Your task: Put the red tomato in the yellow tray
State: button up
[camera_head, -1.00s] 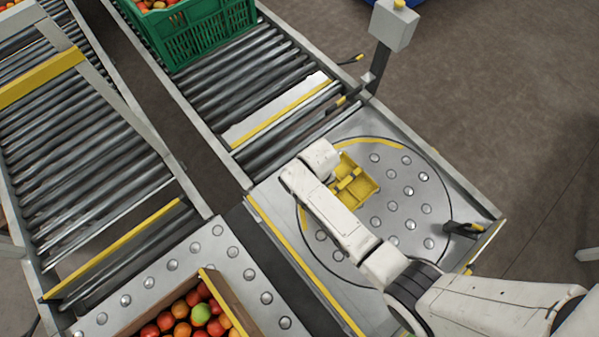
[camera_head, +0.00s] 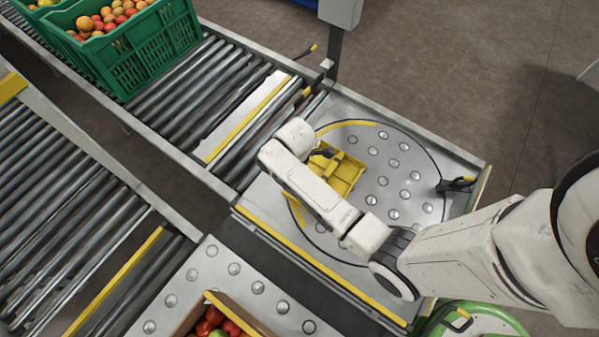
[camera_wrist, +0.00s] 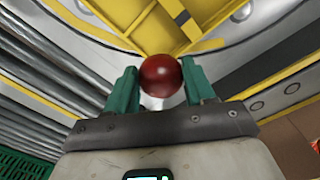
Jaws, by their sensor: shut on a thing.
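The red tomato (camera_wrist: 162,76) is round and dark red, held between the two green fingers of my gripper (camera_wrist: 160,84) in the wrist view. My gripper is shut on it. The yellow tray (camera_head: 344,178) lies on the round steel ball plate in the head view, partly covered by my arm. The tray also shows in the wrist view (camera_wrist: 120,14), just beyond the tomato. The tomato is hidden in the head view, and I cannot tell its height above the tray.
A green crate (camera_head: 150,50) of tomatoes stands on the roller conveyor (camera_head: 185,100) at upper left. A box (camera_head: 262,328) of tomatoes shows at the bottom edge. A grey post (camera_head: 336,45) stands behind the ball plate (camera_head: 390,180).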

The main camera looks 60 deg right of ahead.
jog(key=shift+s+d+f+n, duration=0.2)
jog(key=shift+s+d+n, duration=0.05)
jog(key=shift+d+n, duration=0.35)
notch_tip(320, 180, down, 4)
jog(key=b, duration=0.5)
jog(key=shift+f+b, duration=0.2)
jog(key=shift+b, duration=0.1)
jog(key=shift+f+b, duration=0.3)
jog(key=shift+f, duration=0.6)
jog(key=shift+s+f, duration=0.1)
jog(key=shift+s, duration=0.05)
jog(key=o, duration=0.8)
jog(key=shift+s+a+f, duration=0.1)
jog(key=c, duration=0.3)
